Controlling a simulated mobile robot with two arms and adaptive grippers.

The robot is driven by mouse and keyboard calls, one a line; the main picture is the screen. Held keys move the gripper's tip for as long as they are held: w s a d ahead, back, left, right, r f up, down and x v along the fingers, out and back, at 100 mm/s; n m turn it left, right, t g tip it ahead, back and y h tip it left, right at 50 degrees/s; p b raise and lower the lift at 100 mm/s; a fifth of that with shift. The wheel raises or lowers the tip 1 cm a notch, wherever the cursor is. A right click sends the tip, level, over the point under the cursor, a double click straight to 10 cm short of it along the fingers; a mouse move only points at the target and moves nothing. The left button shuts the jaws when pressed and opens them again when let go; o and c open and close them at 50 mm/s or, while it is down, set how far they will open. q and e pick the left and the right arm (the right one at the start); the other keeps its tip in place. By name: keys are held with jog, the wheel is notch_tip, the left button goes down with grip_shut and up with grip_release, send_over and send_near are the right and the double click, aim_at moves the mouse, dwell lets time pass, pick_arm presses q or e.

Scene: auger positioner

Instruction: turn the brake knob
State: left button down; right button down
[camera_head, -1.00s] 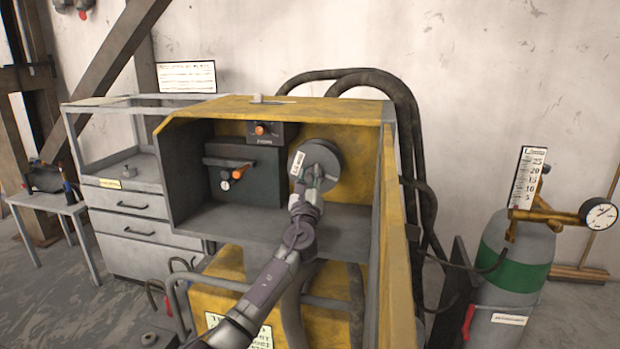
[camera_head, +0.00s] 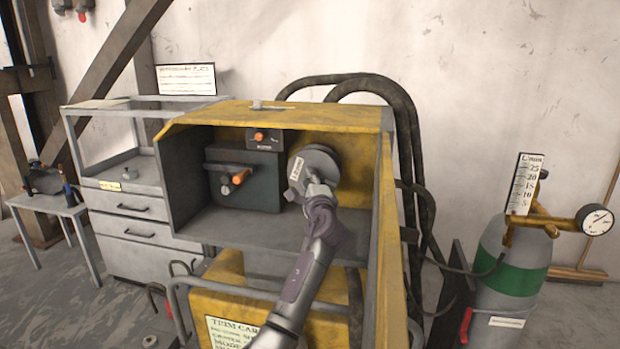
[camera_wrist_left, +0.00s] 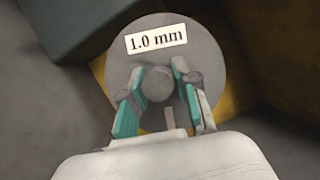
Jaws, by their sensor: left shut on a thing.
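A round grey disc (camera_head: 322,160) with a white label reading "1.0 mm" sits at the right inside the open yellow cabinet; it also fills the middle of the left wrist view (camera_wrist_left: 213,62). A small round grey knob (camera_wrist_left: 158,84) stands out at the disc's centre and appears to be the brake knob. My left gripper (camera_head: 318,186) reaches it from the front. In the left wrist view its teal-padded fingers (camera_wrist_left: 158,92) are shut on the knob, one on each side. In the head view the arm hides the knob. My right gripper is out of view.
A dark box with an orange-tipped handle (camera_head: 240,177) stands left of the disc. A small panel with an orange knob (camera_head: 259,137) is above. The yellow cabinet's right wall (camera_head: 391,230) is close to my arm. A gas cylinder (camera_head: 510,268) stands farther right.

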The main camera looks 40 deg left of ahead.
pick_arm(q)
jog(key=n+g+p, duration=0.1)
jog(key=n, duration=0.2)
jog(key=shift+r+h+p, duration=0.15)
jog(key=shift+h+p, duration=0.15)
jog(key=shift+p, duration=0.1)
jog(key=shift+n+g+h+p, duration=0.3)
jog(key=shift+n+h+p, duration=0.15)
jog(key=shift+n, duration=0.35)
jog(key=c, duration=0.9)
grip_release()
jog(key=shift+o, duration=0.2)
jog(key=v, duration=1.2)
jog(key=shift+f, duration=0.2)
jog(key=shift+f, duration=0.1)
